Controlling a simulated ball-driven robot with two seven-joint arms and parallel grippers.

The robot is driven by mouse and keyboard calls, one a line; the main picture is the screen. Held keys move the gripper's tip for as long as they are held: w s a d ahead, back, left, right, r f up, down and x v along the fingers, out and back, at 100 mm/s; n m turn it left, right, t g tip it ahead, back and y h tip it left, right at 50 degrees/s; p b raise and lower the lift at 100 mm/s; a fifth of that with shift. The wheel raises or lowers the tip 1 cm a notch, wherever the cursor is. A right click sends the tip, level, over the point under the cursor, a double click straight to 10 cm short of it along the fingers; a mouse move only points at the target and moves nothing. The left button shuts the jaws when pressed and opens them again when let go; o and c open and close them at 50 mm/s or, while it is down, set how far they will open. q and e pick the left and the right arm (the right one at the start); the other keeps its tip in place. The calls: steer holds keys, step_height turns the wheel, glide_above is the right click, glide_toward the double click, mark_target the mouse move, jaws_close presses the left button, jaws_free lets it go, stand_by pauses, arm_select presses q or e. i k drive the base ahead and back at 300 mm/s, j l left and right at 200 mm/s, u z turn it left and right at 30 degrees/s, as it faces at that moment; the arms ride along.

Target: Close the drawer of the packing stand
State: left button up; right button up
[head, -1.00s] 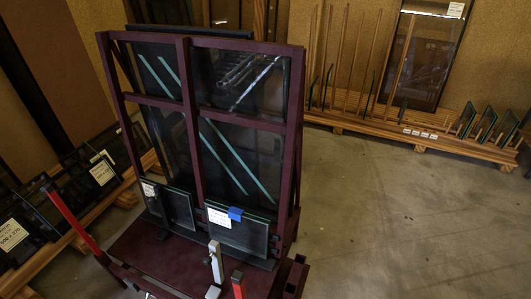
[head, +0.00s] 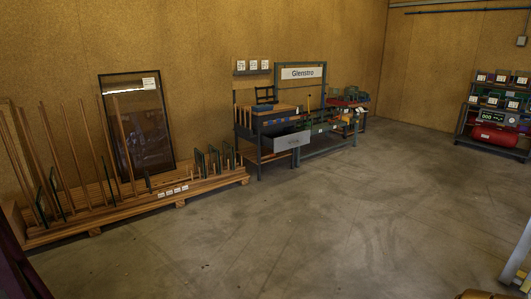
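A dark stand (head: 259,152) with a wooden-topped work surface stands against the far wall, right of the glass rack. A light grey drawer front (head: 292,141) shows at its front right side, below the top. It appears to stand out from the stand, but how far is too small to tell. Neither of my grippers is in view, and no gripper is near the drawer.
A long wooden rack (head: 130,207) with upright sticks and glass panes runs along the left wall. A bench with a "Glenstra" sign (head: 301,72) adjoins the stand. A shelf with a red tank (head: 494,135) stands right. The concrete floor (head: 290,230) between is clear.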

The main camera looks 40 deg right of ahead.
mark_target(279, 140)
steer(key=l+z, duration=0.1)
steer(key=z, duration=1.55)
steer(key=i+z, duration=0.3)
steer(key=i, duration=3.95)
steer(key=i+u, duration=0.25)
steer(key=i, duration=0.2)
steer(key=i+l+u, duration=0.1)
steer(key=i+u, duration=0.15)
steer(key=i, duration=0.15)
steer(key=i+l+u, duration=0.3)
steer(key=i+j, duration=0.1)
